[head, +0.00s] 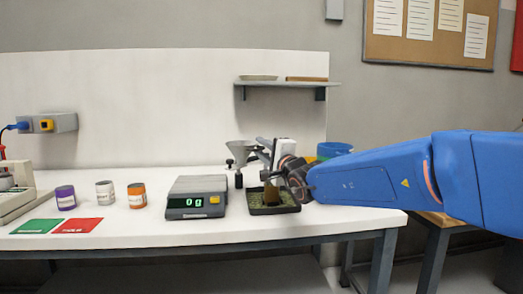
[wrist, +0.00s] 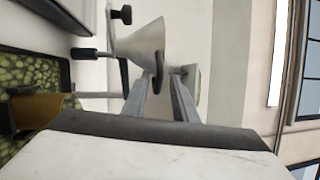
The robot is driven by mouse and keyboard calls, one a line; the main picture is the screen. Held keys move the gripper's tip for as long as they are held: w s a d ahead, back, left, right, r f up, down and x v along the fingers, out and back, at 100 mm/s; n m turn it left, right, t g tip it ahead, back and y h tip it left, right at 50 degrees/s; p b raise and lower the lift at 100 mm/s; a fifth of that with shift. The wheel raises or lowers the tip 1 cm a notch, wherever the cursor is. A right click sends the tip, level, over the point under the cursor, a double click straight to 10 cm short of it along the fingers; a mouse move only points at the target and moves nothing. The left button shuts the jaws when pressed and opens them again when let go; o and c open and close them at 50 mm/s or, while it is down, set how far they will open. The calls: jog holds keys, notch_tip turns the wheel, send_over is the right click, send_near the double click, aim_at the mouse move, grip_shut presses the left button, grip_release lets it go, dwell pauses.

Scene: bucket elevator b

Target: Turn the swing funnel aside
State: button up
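The grey swing funnel (head: 241,152) stands on a dark post above the back of the table, just left of my gripper (head: 265,147). In the wrist view the funnel (wrist: 140,43) shows its wide cone at the top centre, with a dark knob and rod to its left. My gripper (wrist: 163,88) points towards it with its two fingers apart. A small dark tab (wrist: 158,72) at the funnel's rim shows near the fingertips. I cannot tell whether a finger touches it.
A dark tray of green granules (head: 283,209) holding a brown piece (head: 271,193) lies below my gripper. A scale (head: 187,212) reading 0 g stands to its left. Purple, white and orange jars (head: 137,196) stand further left. A shelf (head: 290,83) hangs above; a blue container (head: 335,149) is behind my arm.

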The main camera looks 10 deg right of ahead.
jog(key=shift+s, duration=0.1)
jog(key=v, duration=1.7)
jog(key=shift+s, duration=0.1)
